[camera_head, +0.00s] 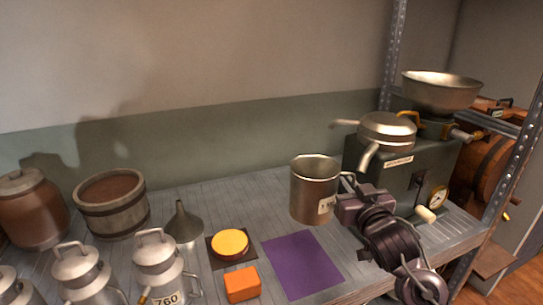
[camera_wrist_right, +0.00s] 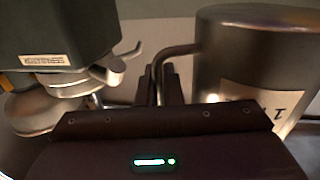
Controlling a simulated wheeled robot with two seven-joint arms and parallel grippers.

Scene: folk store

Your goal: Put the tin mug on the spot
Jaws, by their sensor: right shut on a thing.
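The tin mug (camera_head: 312,190) is a grey metal cylinder with a paper label, upright behind the purple square. Its handle faces my right gripper (camera_head: 350,188), which is shut on the handle. In the right wrist view the handle runs between the fingers (camera_wrist_right: 165,88) and the mug's body (camera_wrist_right: 245,65) is at the right. I cannot tell whether the mug's base touches the shelf. A flat purple square (camera_head: 302,265) lies on the shelf in front of the mug, with nothing on it. My left gripper is not in view.
A yellow disc (camera_head: 230,242) on a dark square and an orange block (camera_head: 242,284) are left of the purple square. A funnel (camera_head: 184,225), milk cans (camera_head: 160,265) and a wooden tub (camera_head: 112,203) stand farther left.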

